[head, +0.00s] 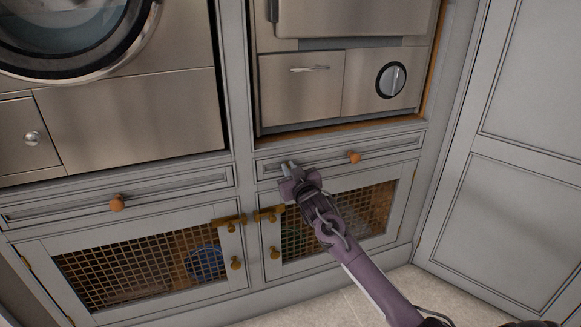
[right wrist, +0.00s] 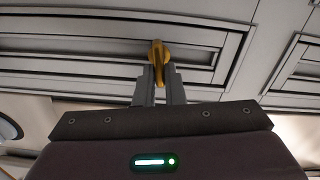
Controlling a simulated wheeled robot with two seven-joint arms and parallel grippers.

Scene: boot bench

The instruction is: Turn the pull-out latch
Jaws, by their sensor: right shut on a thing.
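My right gripper (head: 290,167) is in front of the left part of the right-hand grey drawer front (head: 385,149) in the head view. In the right wrist view its two grey fingers (right wrist: 159,82) are shut on a small brass latch (right wrist: 158,52). The latch has a rounded head against the panel and a narrow lever running between the fingers. In the head view the gripper hides this latch. My left gripper is not in view.
An orange knob (head: 354,157) sits on the same drawer, right of my gripper. Below are mesh doors with brass fittings (head: 270,214). Steel appliances (head: 301,82) stand above. A grey panelled wall (head: 520,190) is at the right, with floor clear before it.

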